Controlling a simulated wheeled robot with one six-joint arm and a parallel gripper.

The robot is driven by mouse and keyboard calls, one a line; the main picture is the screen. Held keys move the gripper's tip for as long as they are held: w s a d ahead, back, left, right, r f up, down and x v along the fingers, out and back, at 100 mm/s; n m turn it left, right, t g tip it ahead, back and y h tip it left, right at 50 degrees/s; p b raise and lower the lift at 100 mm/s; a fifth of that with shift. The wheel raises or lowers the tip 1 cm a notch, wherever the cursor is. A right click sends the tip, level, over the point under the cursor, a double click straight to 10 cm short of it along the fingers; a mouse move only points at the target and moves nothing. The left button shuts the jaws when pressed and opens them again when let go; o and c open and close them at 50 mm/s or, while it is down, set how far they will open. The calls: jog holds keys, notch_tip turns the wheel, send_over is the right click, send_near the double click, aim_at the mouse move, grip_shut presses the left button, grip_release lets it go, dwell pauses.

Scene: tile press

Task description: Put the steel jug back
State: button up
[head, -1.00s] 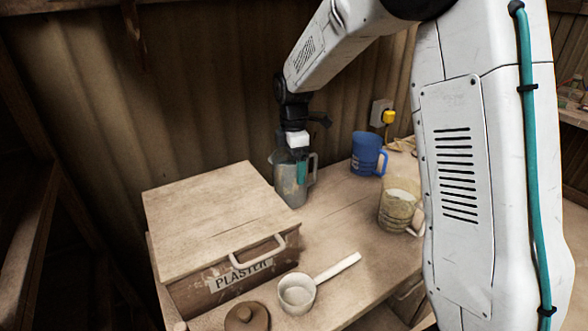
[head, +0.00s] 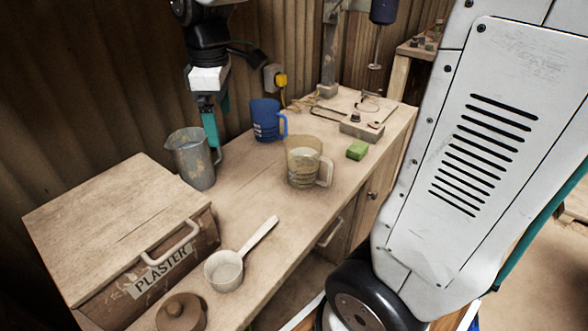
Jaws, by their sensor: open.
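The steel jug (head: 191,160) stands upright on the wooden bench, just behind the right end of the plaster box. Its handle faces right. My gripper (head: 208,140) hangs above and at the right side of the jug, near its rim and handle. A teal finger shows by the handle; the other finger is hard to make out. The gripper is open and the jug rests on the bench. Whether a finger touches the jug, I cannot tell.
A blue jug (head: 265,120) stands behind right, and a clear measuring jug (head: 303,163) stands to the right. A green block (head: 357,150) lies farther right.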

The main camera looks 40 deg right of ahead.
jog(key=s+f+m, duration=0.1)
jog(key=s+m, duration=0.9)
jog(key=s, duration=1.1)
jog(key=shift+d+f+t, duration=0.4)
jog(key=shift+d, duration=0.05)
